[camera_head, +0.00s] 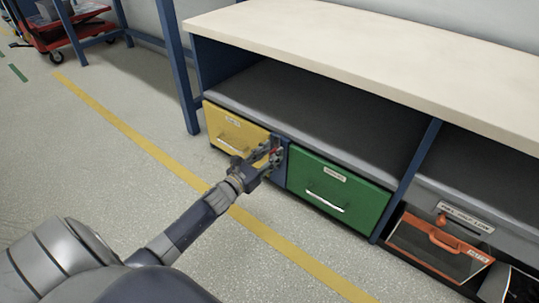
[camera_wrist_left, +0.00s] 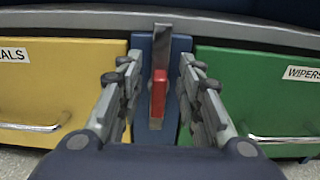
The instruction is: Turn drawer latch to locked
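The drawer latch is a red handle (camera_wrist_left: 158,93) on a grey metal strip, on a blue panel (camera_wrist_left: 181,46) between two drawers. The handle stands upright in the left wrist view. My left gripper (camera_wrist_left: 159,100) is open, with one finger on each side of the red handle; whether either finger touches it I cannot tell. In the head view my left gripper (camera_head: 272,153) reaches the blue panel and mostly hides the latch. The yellow drawer (camera_head: 232,132) is left of the latch and the green drawer (camera_head: 338,193) is right of it; both look shut. My right gripper is not in view.
The drawers hang under a workbench (camera_head: 380,48) with a pale top and a grey shelf. A red cart (camera_head: 60,28) stands at the far left. The floor (camera_head: 120,170) in front is clear, with a yellow line.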

